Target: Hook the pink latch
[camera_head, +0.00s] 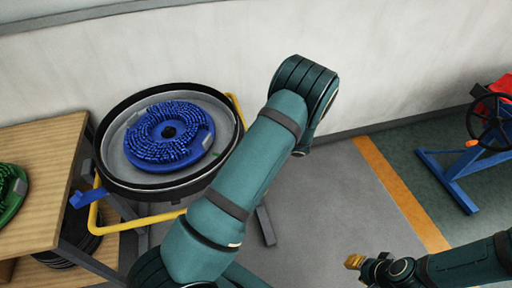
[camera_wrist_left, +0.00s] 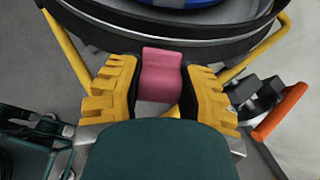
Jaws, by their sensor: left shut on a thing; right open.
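The pink latch (camera_wrist_left: 161,74) shows in the left wrist view, just below the black rim of the round tank (camera_wrist_left: 225,50). My left gripper (camera_wrist_left: 160,88) has its yellow fingers on both sides of the latch and is shut on it. In the head view the latch and left gripper are hidden behind my left arm. The tank (camera_head: 114,183) there is a wide grey bowl with a black rim, holding a blue bristled disc (camera_head: 168,131). My right gripper (camera_head: 355,262) is open at the bottom right, low over the floor and away from the tank.
A yellow tube frame (camera_head: 140,222) surrounds the tank. A blue latch (camera_head: 88,197) sits at its left, beside a wooden shelf (camera_head: 45,150) with a green disc (camera_head: 10,190). An orange handle (camera_wrist_left: 282,112) is right of the left gripper. Floor at centre right is clear.

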